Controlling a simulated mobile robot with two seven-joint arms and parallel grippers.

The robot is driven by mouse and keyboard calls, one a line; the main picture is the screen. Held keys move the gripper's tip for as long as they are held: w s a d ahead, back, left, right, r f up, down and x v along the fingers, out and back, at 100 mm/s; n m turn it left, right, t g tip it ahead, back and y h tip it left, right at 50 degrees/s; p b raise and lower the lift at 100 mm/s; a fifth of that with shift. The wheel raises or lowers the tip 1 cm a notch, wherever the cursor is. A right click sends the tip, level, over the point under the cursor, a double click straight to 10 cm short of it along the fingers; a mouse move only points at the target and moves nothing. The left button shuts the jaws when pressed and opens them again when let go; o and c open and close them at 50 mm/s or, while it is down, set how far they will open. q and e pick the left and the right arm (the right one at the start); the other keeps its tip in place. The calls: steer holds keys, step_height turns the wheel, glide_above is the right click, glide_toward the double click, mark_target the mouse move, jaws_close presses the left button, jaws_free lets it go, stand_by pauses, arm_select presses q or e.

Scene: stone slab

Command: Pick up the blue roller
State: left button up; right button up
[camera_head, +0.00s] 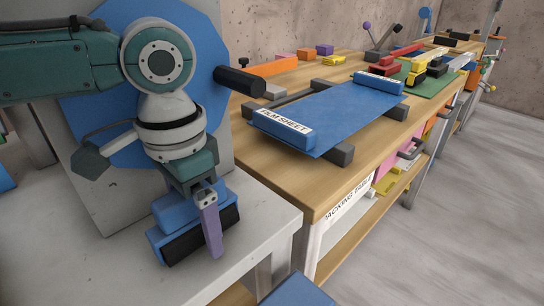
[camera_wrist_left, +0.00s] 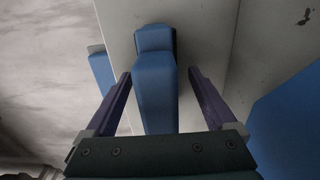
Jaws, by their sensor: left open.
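The blue roller (camera_head: 160,245) lies on the pale stone slab at the lower left in the head view; it has blue parts and a dark cylinder. My left gripper (camera_head: 208,240) points down over it, with a purple finger in front of it. In the left wrist view the blue roller (camera_wrist_left: 155,95) stretches away between the two purple fingers of my left gripper (camera_wrist_left: 160,78). The gripper is open, with one finger on each side and visible gaps beside the blue body. The arm hides part of the roller in the head view. My right gripper is not in view.
The pale slab (camera_head: 255,215) borders a wooden packing table (camera_head: 300,185). On the table, a blue film sheet (camera_head: 350,113) lies across dark supports. A dark cylinder (camera_head: 238,82) with an orange bar stands close behind my arm. A large blue disc (camera_head: 215,50) is behind my wrist.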

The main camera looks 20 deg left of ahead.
arm_select(q)
jaws_close()
stand_by(0.7)
